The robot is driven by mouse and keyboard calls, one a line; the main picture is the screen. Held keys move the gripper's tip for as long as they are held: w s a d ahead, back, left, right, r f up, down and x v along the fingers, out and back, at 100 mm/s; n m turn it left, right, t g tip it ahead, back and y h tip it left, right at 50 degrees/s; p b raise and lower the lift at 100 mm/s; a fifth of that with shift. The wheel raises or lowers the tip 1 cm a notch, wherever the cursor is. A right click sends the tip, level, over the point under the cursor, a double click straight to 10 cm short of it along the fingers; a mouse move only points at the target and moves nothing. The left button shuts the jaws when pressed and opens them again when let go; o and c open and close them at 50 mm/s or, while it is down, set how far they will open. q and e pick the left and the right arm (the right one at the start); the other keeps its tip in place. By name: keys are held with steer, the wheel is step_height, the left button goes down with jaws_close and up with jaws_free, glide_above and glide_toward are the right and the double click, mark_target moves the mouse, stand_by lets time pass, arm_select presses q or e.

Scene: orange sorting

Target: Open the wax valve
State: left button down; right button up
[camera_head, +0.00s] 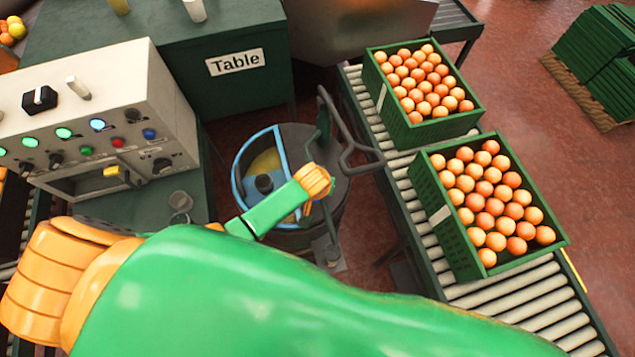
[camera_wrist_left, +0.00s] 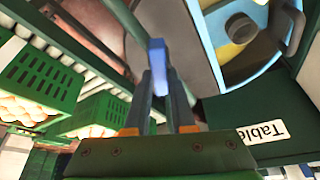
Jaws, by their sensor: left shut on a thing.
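The wax tank (camera_head: 248,215) is a dark round vessel with a blue rim in the head view. Its half-open top shows yellow wax. In the left wrist view the tank (camera_wrist_left: 205,60) is at the upper right. My left gripper (camera_wrist_left: 159,85) is shut on a narrow blue handle, which I take to be the wax valve (camera_wrist_left: 157,50). The handle stands upright between the fingertips, beside the tank. In the head view my left wrist is over the tank's front right side, and it hides most of the gripper and the valve. My right gripper is not in view.
Two green crates of oranges (camera_head: 380,87) (camera_head: 437,238) stand on a roller conveyor (camera_head: 540,300) right of the tank. A control panel (camera_head: 95,110) with lit buttons is at left. A bent metal handle (camera_head: 345,135) rises by the tank. A dark green table (camera_head: 265,95) is behind.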

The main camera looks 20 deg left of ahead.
arm_select(q)
steer(key=shift+w+d+n+y, duration=0.15)
steer(key=shift+n+y, duration=0.55)
steer(key=shift+n, duration=1.1)
steer(key=c, duration=0.8)
jaws_free()
steer(key=shift+o, duration=0.2)
steer(key=shift+r, duration=0.1)
